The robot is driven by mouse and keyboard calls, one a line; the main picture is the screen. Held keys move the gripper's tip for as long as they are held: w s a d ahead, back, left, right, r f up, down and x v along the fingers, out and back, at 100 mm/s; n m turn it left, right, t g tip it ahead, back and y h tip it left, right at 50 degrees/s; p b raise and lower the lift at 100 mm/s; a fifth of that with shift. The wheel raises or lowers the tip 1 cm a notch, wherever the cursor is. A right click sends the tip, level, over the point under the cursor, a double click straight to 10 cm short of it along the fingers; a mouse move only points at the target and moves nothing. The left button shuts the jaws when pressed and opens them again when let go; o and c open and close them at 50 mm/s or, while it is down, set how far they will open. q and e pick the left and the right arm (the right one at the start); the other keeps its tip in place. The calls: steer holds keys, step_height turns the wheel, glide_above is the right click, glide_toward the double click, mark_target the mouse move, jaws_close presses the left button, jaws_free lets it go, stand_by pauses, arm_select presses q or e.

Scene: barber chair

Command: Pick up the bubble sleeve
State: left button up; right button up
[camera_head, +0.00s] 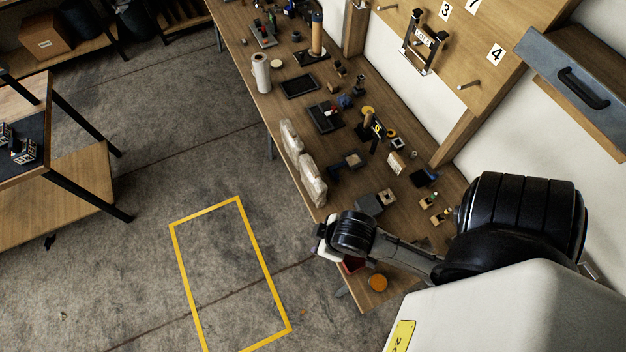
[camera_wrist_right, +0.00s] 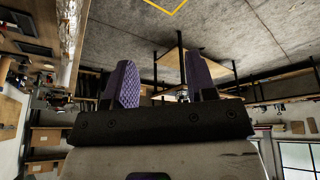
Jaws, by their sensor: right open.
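Two pale, crinkled, translucent pouches sit at the workbench's floor-side edge in the head view. One is farther (camera_head: 291,138), and a nearer one (camera_head: 313,180) is beside it. Either could be the bubble sleeve; I cannot tell which. My right arm reaches in from the lower right, its outer end just below and right of the nearer pouch in the picture. In the right wrist view my right gripper (camera_wrist_right: 160,68) is open, its two purple fingers wide apart with nothing between them. My left gripper is not in view.
The workbench (camera_head: 262,98) is crowded with small tools, blocks and black trays (camera_head: 300,86). A white roll (camera_head: 261,73) stands near its edge. A pegboard panel (camera_head: 475,45) rises behind. A yellow rectangle (camera_head: 181,262) marks open floor; a wooden table (camera_head: 60,185) stands left.

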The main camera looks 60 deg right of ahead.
steer(key=w+d+r+n+t+h+b, duration=0.1)
steer(key=w+d+r+n+t+b, duration=0.2)
steer(key=w, duration=0.5)
steer(key=w+d+r+n+t+h+b, duration=0.1)
steer(key=w+d+r+b, duration=0.2)
steer(key=w, duration=0.4)
steer(key=w+d+r+n+t+h+b, duration=0.1)
steer(key=w+d+n+t+h+b, duration=0.1)
steer(key=w+d+b, duration=0.45)
steer(key=n+g+y, duration=0.4)
steer(key=n+g, duration=0.6)
steer(key=n, duration=1.1)
glide_above(313, 166)
step_height(313, 166, down, 14)
steer(key=f, duration=0.1)
step_height(313, 166, down, 7)
steer(key=shift+s+d+r+p, duration=0.1)
steer(key=shift+s+p, duration=0.05)
steer(key=shift+p, duration=0.3)
steer(key=shift+f, duration=0.65)
steer(key=f, duration=0.2)
steer(key=f+p, duration=0.1)
steer(key=f, duration=0.1)
steer(key=shift+w+a, duration=0.2)
steer(key=shift+f, duration=0.45)
